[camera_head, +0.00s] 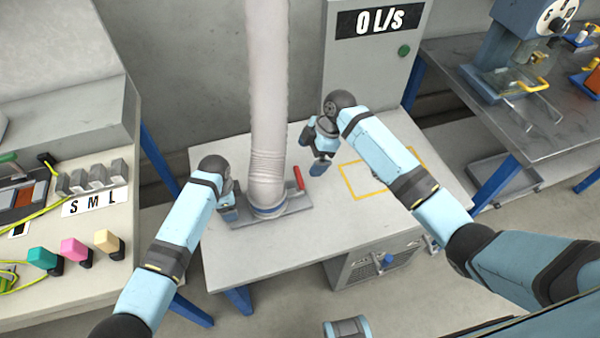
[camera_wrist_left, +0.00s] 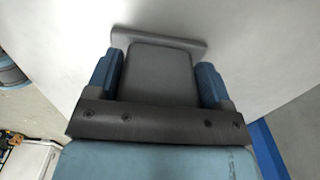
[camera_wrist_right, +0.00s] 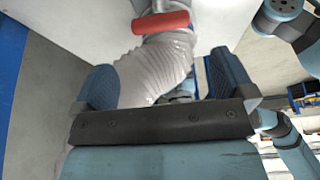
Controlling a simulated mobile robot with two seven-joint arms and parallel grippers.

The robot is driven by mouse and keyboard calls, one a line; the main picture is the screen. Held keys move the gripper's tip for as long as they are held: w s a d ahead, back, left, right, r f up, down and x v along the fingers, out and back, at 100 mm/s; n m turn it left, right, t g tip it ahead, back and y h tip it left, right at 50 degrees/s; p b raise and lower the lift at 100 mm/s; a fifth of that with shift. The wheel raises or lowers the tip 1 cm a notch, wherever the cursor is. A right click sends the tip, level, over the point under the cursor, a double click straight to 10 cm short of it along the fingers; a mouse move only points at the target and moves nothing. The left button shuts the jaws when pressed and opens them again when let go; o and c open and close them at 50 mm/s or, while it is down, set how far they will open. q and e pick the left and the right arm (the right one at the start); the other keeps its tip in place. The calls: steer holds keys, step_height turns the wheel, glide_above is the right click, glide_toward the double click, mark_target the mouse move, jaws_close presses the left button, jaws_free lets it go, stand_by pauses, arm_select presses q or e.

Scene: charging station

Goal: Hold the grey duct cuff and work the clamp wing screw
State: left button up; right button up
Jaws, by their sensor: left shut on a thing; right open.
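The pale grey duct (camera_head: 267,90) hangs down to the table, its ribbed lower end inside a blue clamp ring (camera_head: 270,210) on a grey base plate (camera_head: 246,219). A red lever (camera_head: 298,178) stands right of the duct; it shows in the right wrist view (camera_wrist_right: 160,22). My left gripper (camera_head: 229,212) is left of the duct, shut on a grey block (camera_wrist_left: 155,72) with a wider flange; I cannot tell whether this is part of the cuff. My right gripper (camera_head: 321,163) is open and empty, right of the red lever.
The white table (camera_head: 310,235) has a yellow outlined square (camera_head: 360,190) at right. A grey cabinet with a "0 L/S" display (camera_head: 378,21) stands behind. A panel with coloured knobs (camera_head: 75,249) is at left, and a metal bench (camera_head: 480,110) at right.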

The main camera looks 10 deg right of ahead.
mark_target(299, 175)
steer(key=x, duration=0.8)
steer(key=shift+f, duration=0.1)
steer(key=c, duration=0.7)
